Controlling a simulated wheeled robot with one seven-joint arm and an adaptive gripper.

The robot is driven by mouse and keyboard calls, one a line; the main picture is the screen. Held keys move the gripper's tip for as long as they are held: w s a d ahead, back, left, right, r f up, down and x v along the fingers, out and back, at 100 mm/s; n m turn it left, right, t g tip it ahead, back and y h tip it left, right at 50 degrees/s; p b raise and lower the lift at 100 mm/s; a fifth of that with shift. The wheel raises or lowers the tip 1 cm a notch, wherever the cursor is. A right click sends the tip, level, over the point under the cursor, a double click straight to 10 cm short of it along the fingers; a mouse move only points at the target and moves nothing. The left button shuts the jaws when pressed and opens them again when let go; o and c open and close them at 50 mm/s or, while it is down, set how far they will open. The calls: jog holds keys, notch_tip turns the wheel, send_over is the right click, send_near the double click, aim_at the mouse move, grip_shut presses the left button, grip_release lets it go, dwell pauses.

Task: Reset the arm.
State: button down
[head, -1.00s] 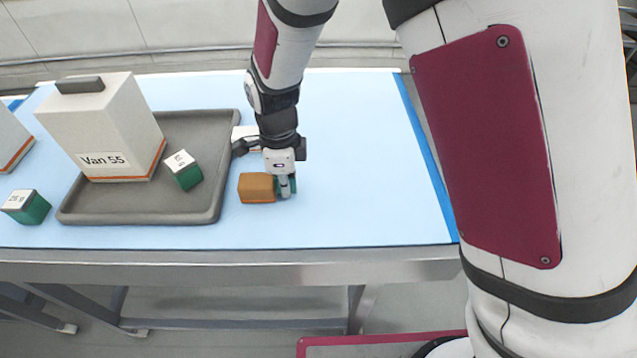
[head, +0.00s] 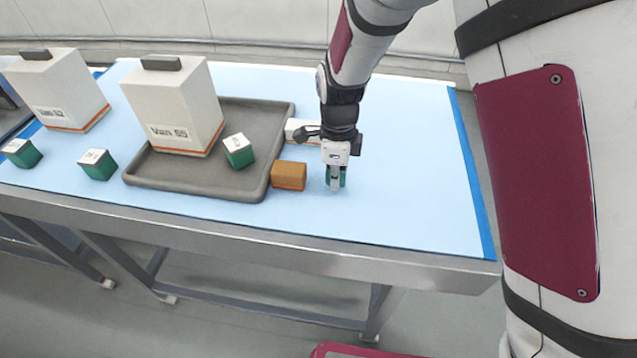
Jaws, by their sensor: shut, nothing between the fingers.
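My gripper (head: 335,187) points down over the right part of the blue-topped table (head: 410,190). Its fingers are shut with nothing held between them. A green block (head: 342,175) shows partly behind the fingers, mostly hidden by them; I cannot tell whether they touch it. An orange-brown block (head: 289,175) sits just left of my gripper, beside the tray's right rim.
A grey tray (head: 262,182) holds a white box labelled Van 55 (head: 178,106) and a green block with a white top (head: 239,151). Another white box (head: 58,92) and two green blocks (head: 98,165) (head: 22,153) are left. A white block (head: 302,130) lies behind my gripper. The table's right side is clear.

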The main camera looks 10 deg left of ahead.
jog(key=s+d+r+n+t+y, duration=0.15)
jog(key=d+r, duration=0.25)
jog(key=r, duration=0.5)
jog(key=d+r+n+h, duration=0.1)
jog(key=d+r+n, duration=0.25)
jog(key=r, duration=0.55)
jog(key=s+d+r+n+t, duration=0.2)
jog(key=s+d+r+n, duration=0.2)
jog(key=s+d+n, duration=0.2)
jog(key=s+d+r+n+t+b, duration=0.1)
jog(key=s+d+r+n+t, duration=0.1)
jog(key=s+d+r+n, duration=0.2)
jog(key=s+d+n, duration=0.3)
jog(key=s+d, duration=0.3)
jog(key=shift+s+d, duration=0.15)
jog(key=shift+s, duration=0.15)
jog(key=shift+r, duration=0.1)
